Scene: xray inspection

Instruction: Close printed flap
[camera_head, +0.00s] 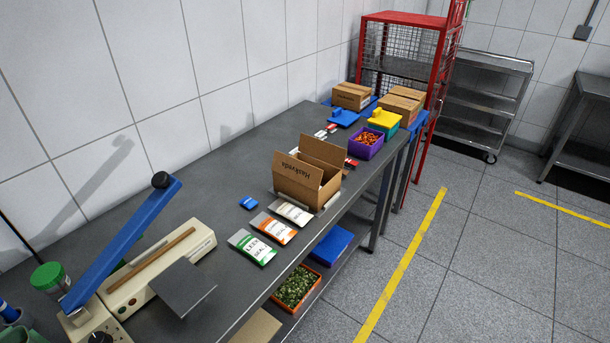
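An open brown cardboard box (312,190) stands on the grey worktable, near the middle of the view. A plain flap (324,150) stands up at its far side. A panel with dark printed lettering (296,168) faces the near left side, and I cannot tell whether it is a hanging flap or the box wall. The inside of the box is mostly hidden. Neither of my grippers is in view.
Three labelled pouches (276,228) lie in front of the box. A sealer with a raised blue arm (122,240) stands at the near left. A purple bin (366,145) and closed boxes (352,96) are farther back. The floor to the right is clear.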

